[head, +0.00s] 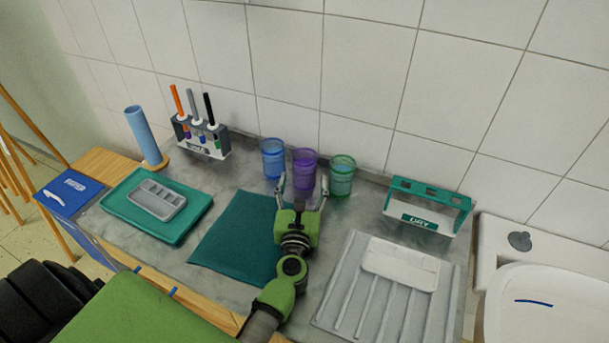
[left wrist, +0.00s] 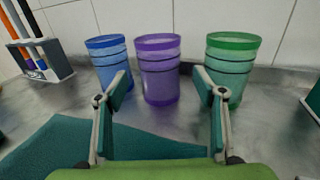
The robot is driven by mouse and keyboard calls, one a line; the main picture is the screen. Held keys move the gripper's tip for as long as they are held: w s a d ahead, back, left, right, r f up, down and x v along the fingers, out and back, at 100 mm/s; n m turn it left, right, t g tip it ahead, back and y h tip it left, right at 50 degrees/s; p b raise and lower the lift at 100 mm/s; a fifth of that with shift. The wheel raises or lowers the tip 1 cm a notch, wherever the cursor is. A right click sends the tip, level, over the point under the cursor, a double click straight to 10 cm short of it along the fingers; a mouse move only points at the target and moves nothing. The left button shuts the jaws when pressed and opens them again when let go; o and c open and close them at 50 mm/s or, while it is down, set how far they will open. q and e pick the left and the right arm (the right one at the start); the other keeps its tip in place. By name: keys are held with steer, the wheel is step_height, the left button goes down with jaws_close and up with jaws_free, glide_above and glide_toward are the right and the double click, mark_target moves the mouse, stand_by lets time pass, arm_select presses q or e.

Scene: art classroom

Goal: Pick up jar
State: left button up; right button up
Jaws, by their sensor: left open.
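Three translucent jars stand upright in a row at the back of the counter: a blue jar (head: 272,158), a purple jar (head: 304,170) and a green jar (head: 342,176). My left gripper (head: 302,183) is open and empty in front of the purple jar, with its fingers spread. In the left wrist view the purple jar (left wrist: 159,70) stands beyond and between the two fingertips (left wrist: 162,88). The blue jar (left wrist: 112,62) is left of it and the green jar (left wrist: 230,66) right of it. My right gripper is not in view.
A teal mat (head: 232,238) lies under my left arm. A marker rack (head: 208,144) and a blue tube (head: 142,136) stand left. A green-topped rack (head: 428,207), a ribbed drainer (head: 341,290) and a white sink (head: 550,308) are right. The tiled wall is close behind the jars.

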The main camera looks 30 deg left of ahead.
mark_target(305, 161)
arm_select(q)
steer(key=x, duration=0.5)
steer(key=shift+w+a+f, duration=0.1)
steer(key=shift+w+a, duration=0.05)
steer(key=shift+w, duration=0.1)
steer(key=shift+c, duration=0.5)
steer(key=c, duration=1.3)
